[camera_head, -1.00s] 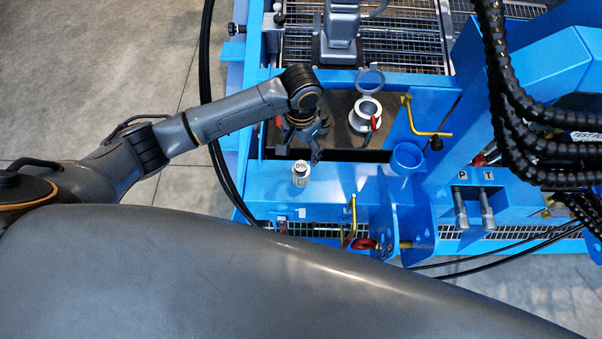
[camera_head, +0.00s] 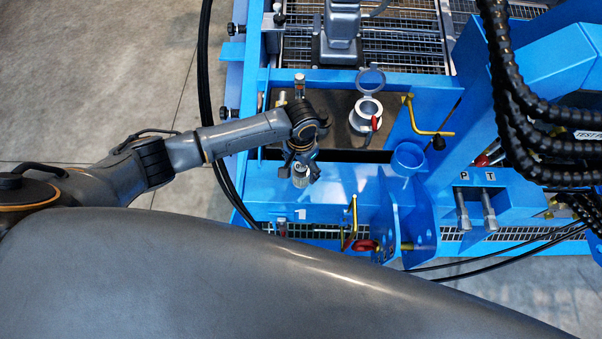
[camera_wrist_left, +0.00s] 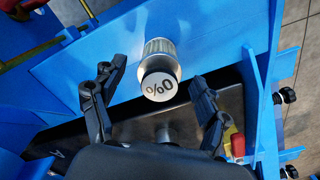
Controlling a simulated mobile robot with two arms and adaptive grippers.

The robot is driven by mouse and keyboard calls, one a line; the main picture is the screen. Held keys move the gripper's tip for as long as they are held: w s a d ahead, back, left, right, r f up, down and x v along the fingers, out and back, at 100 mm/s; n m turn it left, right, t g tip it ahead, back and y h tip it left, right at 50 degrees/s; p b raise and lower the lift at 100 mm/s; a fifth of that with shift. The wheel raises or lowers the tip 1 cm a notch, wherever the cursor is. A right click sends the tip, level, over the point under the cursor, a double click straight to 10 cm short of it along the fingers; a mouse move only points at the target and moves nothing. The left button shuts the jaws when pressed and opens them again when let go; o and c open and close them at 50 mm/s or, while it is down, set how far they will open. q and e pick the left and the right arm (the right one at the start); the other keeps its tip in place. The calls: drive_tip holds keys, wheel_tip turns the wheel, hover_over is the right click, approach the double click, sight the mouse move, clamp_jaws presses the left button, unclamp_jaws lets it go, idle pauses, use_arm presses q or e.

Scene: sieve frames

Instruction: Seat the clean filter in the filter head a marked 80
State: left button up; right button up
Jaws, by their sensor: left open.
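The clean filter (camera_head: 300,181) is a short pale cylinder with a ribbed metal side, standing upright on the blue ledge. Its white end reads 0% in the left wrist view (camera_wrist_left: 158,86). My left gripper (camera_head: 299,170) is above it in the head view, fingers spread to either side. In the left wrist view my left gripper (camera_wrist_left: 150,80) is open, with the filter's end seen between the fingertips and no clear contact. A metal fitting with a red part (camera_head: 299,86) stands behind my wrist, partly hidden. No 80 mark is readable. My right gripper is out of view.
An open grey cup-like fitting (camera_head: 367,108) with a raised ring lid and red lever stands right of my gripper. A blue cup (camera_head: 408,157) and a yellow bent handle (camera_head: 428,130) are further right. Blue upright plates (camera_head: 400,222) rise near the front.

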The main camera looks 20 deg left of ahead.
use_arm(q)
drive_tip(key=c, duration=1.4)
drive_tip(key=shift+o, duration=0.2)
drive_tip(key=shift+r, duration=0.1)
